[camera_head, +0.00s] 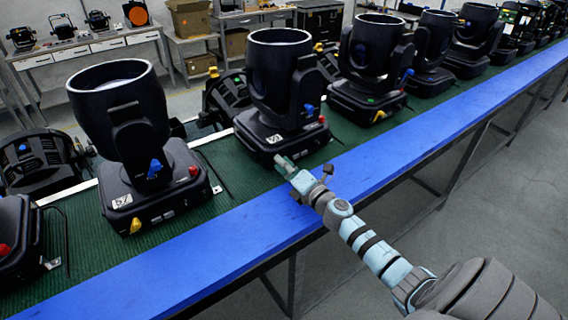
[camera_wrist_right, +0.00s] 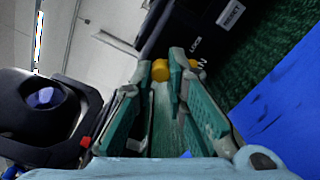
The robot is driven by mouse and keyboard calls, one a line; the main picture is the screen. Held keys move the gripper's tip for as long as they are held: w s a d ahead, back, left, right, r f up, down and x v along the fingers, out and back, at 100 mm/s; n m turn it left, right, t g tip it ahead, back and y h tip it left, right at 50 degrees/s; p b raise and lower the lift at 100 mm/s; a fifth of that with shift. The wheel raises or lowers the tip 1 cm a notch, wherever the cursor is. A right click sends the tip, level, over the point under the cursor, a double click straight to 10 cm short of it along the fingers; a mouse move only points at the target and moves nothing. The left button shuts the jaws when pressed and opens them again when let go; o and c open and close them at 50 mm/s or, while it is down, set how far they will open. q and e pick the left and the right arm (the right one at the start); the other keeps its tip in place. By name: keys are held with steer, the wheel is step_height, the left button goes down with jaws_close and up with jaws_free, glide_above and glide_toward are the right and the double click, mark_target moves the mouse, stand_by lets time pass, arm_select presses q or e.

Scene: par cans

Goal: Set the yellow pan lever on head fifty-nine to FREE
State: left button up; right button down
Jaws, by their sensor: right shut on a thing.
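The moving head (camera_head: 284,85) at the middle of the green mat has a white number label (camera_head: 274,139) that looks like fifty-nine, though the digits are small. My right gripper (camera_head: 284,163) reaches the front lower edge of its base. In the right wrist view, the yellow pan lever (camera_wrist_right: 160,70) sits between the fingertips of my right gripper (camera_wrist_right: 168,72), which is shut on it. Lettering that looks like LOCK is printed beside it. The fingers hide the lever in the head view, and its setting cannot be told. My left gripper is not in view.
Another head (camera_head: 120,130) with its own yellow lever (camera_head: 136,225) stands at the left, and several more stand in a row to the right. A blue strip (camera_head: 215,245) runs along the bench's front edge. Open grey floor lies at the right.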

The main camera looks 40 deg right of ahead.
steer(key=shift+n, duration=0.3)
steer(key=c, duration=1.6)
jaws_free()
